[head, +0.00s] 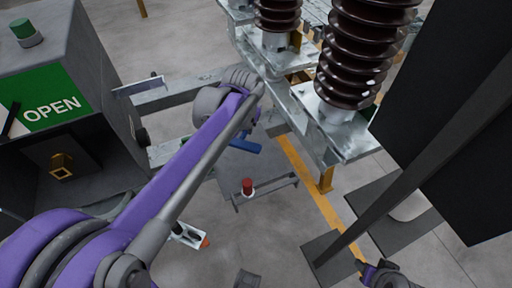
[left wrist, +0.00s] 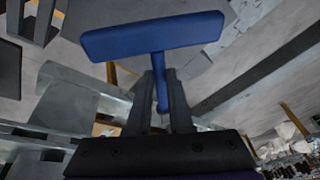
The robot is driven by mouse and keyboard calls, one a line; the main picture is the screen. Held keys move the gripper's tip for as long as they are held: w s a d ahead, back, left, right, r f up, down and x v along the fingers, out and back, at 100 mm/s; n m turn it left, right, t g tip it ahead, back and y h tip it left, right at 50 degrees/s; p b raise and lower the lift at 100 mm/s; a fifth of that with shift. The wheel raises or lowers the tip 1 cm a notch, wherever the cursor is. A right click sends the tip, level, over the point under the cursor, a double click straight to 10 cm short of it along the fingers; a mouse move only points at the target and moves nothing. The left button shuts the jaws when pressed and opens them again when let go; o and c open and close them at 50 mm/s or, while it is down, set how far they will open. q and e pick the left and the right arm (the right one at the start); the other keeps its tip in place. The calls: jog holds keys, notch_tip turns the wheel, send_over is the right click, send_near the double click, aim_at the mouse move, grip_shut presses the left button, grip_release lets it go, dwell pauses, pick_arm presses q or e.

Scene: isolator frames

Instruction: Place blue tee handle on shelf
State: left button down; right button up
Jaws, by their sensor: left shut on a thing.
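The blue tee handle (left wrist: 152,36) shows large in the left wrist view, its crossbar beyond the fingertips and its stem between them. My left gripper (left wrist: 160,92) is shut on that stem. In the head view a short part of the blue handle (head: 246,147) shows below the end of my left arm, which hides most of the gripper. A low grey shelf-like stand (head: 267,190) is below the handle, with a red-topped piece (head: 248,186) on it. The handle appears held above and apart from this stand. Part of my right gripper (head: 385,275) shows at the bottom right; its fingers are unclear.
A grey cabinet (head: 75,45) with a green OPEN sign (head: 48,103) stands at left. Brown ribbed insulators (head: 355,60) on a metal frame (head: 335,135) stand at upper right. A dark panel fills the right side. A yellow line (head: 310,185) crosses the concrete floor.

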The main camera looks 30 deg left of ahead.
aim_at(245, 140)
pick_arm(q)
notch_tip(245, 140, down, 10)
jog(key=shift+r+b, duration=0.1)
jog(key=shift+b, duration=0.65)
jog(key=c, duration=0.8)
grip_release()
jog(key=p+v, duration=0.2)
jog(key=v, duration=1)
jog(key=shift+s+r, duration=0.1)
